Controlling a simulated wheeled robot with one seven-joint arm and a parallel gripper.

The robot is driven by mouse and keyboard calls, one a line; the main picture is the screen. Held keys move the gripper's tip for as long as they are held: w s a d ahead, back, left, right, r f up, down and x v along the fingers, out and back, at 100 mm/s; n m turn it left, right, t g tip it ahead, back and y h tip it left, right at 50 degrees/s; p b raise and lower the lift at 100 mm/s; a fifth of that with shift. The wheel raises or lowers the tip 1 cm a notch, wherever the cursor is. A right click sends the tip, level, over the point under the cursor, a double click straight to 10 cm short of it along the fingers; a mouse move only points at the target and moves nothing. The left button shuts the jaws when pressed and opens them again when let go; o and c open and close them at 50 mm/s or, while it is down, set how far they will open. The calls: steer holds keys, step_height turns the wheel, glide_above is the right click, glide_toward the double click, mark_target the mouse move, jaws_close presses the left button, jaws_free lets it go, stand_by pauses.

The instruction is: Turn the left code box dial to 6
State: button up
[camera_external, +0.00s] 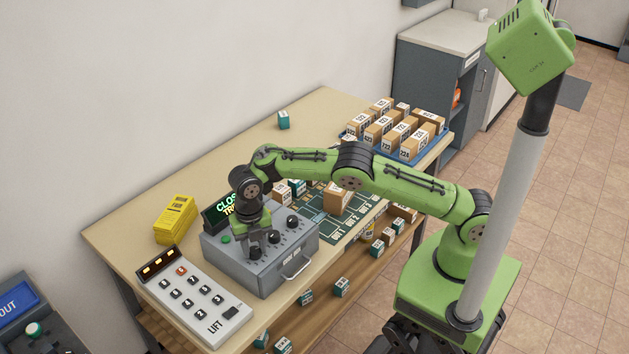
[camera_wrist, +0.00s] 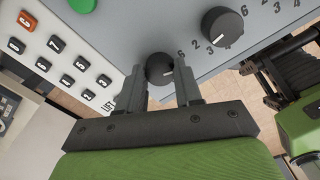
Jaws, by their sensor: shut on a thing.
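The grey code box (camera_external: 272,262) stands on the table with a row of black dials on its top and a lit display at its back. My gripper (camera_external: 254,255) is over the left dial, pointing down. In the wrist view my gripper (camera_wrist: 161,92) is shut on the left dial (camera_wrist: 160,68), one finger on each side. Its white pointer mark faces right; the number it points at is hidden or too small to tell. The middle dial (camera_wrist: 222,26) is free, with numbers around it. A green button (camera_external: 226,239) is at the box's left.
A white LIFT keypad (camera_external: 196,300) lies left of the box. A yellow box (camera_external: 175,219) stands behind it. A cardboard box (camera_external: 338,199) sits on a green mat to the right. A blue tray (camera_external: 436,140) of small boxes is at the far end.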

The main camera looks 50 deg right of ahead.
mark_target(254, 250)
steer(key=shift+r, duration=0.1)
stand_by(0.4)
steer(key=o, duration=1)
steer(key=shift+o, duration=0.2)
step_height(254, 250, up, 16)
steer(key=p, duration=0.5)
steer(key=shift+p, duration=0.4)
steer(key=shift+f, duration=0.2)
